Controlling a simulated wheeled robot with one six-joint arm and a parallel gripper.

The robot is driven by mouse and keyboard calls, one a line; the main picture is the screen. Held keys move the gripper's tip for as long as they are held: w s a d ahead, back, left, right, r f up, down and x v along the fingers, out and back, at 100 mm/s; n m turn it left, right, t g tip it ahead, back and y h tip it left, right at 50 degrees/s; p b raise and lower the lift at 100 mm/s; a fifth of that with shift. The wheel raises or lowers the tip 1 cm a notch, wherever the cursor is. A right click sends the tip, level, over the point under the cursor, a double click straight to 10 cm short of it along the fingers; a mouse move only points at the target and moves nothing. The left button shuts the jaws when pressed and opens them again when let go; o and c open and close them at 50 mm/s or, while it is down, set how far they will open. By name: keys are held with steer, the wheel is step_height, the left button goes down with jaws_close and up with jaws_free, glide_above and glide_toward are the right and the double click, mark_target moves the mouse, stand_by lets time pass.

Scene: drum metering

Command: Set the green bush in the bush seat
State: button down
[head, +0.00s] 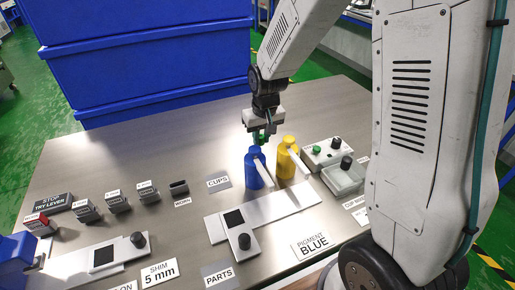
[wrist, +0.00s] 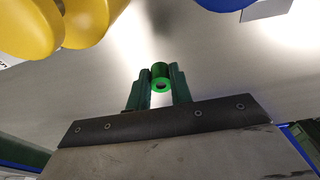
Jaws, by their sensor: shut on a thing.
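The green bush (wrist: 160,76) is a short ring with a dark bore, held between the two dark green fingers of my gripper (wrist: 160,88) in the wrist view. In the head view my gripper (head: 262,133) hangs above and just behind the blue bottle, and the bush there is small and partly hidden. The bush is in the air above the steel table. No label marks the bush seat, and I cannot tell which fixture it is. A white plate with a dark square (head: 233,218) and a black knob lies in front of the bottles.
A blue bottle (head: 255,168) and a yellow bottle (head: 287,160) with white spouts stand close to my gripper. A grey box with a green button (head: 317,149) is at right. Several small labelled blocks (head: 88,211) stand at left. Blue crates (head: 150,60) rise behind the table.

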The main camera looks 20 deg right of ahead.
mark_target(262, 145)
steer(key=shift+s+f, duration=0.1)
steer(key=shift+f, duration=2.45)
steer(key=c, duration=1.3)
jaws_free()
steer(key=shift+f, duration=0.1)
steer(key=shift+o, duration=0.2)
